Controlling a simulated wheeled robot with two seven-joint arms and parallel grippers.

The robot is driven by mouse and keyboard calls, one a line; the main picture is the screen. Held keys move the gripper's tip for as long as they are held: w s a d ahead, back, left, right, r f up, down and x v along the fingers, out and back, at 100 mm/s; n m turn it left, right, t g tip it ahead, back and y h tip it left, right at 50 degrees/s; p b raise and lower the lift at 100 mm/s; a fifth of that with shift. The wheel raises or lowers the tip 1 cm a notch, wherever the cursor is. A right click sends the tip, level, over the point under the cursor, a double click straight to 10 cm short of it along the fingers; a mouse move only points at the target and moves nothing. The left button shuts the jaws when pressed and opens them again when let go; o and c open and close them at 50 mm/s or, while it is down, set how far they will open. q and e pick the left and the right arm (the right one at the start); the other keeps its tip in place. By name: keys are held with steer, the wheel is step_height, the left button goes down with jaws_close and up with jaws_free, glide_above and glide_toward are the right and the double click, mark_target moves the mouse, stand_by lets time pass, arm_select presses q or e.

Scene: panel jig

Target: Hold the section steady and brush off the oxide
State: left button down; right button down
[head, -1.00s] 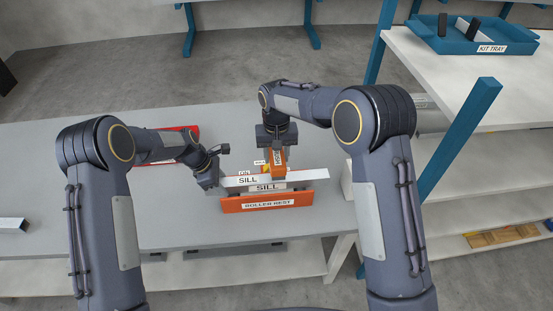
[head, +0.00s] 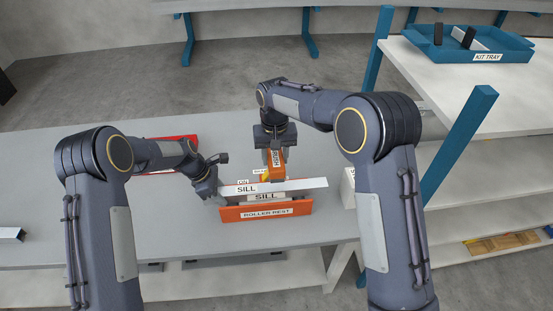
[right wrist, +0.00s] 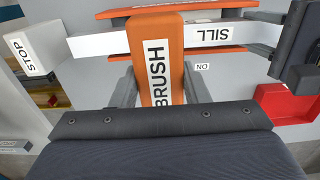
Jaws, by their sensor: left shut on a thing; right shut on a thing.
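The section is a long pale bar marked SILL (head: 300,186), lying along the orange roller rest (head: 228,214); it also shows in the right wrist view (right wrist: 97,45). My left gripper (head: 214,190) is shut on the section's left end. My right gripper (head: 277,148) is shut on the orange brush (head: 277,170), which points down at the section near its middle. In the right wrist view the brush (right wrist: 172,40) crosses over the bar. I cannot tell whether its bristles touch the bar. Any oxide is not distinguishable.
A white block marked STOP (right wrist: 28,58) stands beyond one bar end. A red tray (right wrist: 290,104) lies behind my left gripper. A blue kit tray (head: 510,48) sits on the shelf at right. The grey bench (head: 60,180) is mostly clear at left.

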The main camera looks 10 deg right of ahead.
arm_select(q)
steer(key=shift+s+a+f, duration=0.1)
steer(key=shift+s+f, duration=0.1)
steer(key=shift+f, duration=0.15)
steer(key=c, duration=0.8)
jaws_free()
steer(key=shift+w, duration=0.2)
steer(key=shift+c, duration=0.2)
steer(key=v, duration=1.2)
steer(key=shift+r, duration=0.1)
steer(key=shift+w, duration=0.1)
